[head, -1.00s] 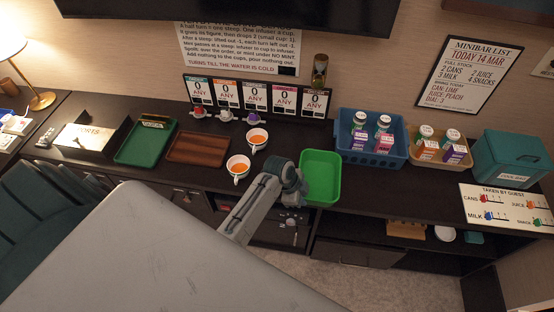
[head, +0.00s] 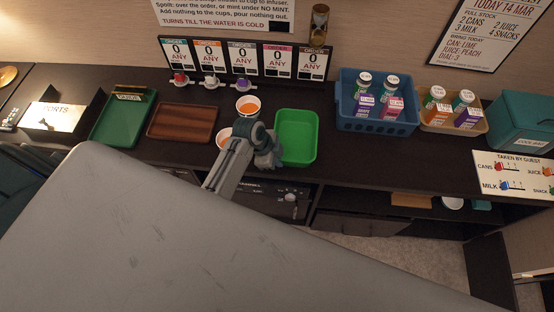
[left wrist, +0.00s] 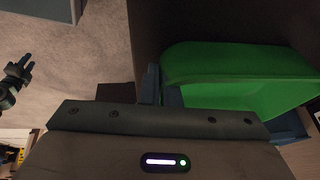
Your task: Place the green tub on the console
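The green tub (head: 297,137) is above or on the dark console top, right of the two orange-filled cups; I cannot tell whether it touches the surface. My left gripper (head: 268,156) is at its left wall. In the left wrist view the fingers (left wrist: 161,88) are close together at the rim of the tub (left wrist: 235,75), which lies to their right; they look shut on its wall. The console (head: 345,168) runs across the head view. My right gripper (left wrist: 24,66) shows small at the left of the left wrist view, its two fingers apart and empty.
The cups (head: 248,106) stand close left of the tub, one partly behind my arm. A brown tray (head: 183,122) and green tray (head: 120,122) lie farther left. A blue basket (head: 376,122) of bottles and cartons stands right. Bare console lies between tub and basket.

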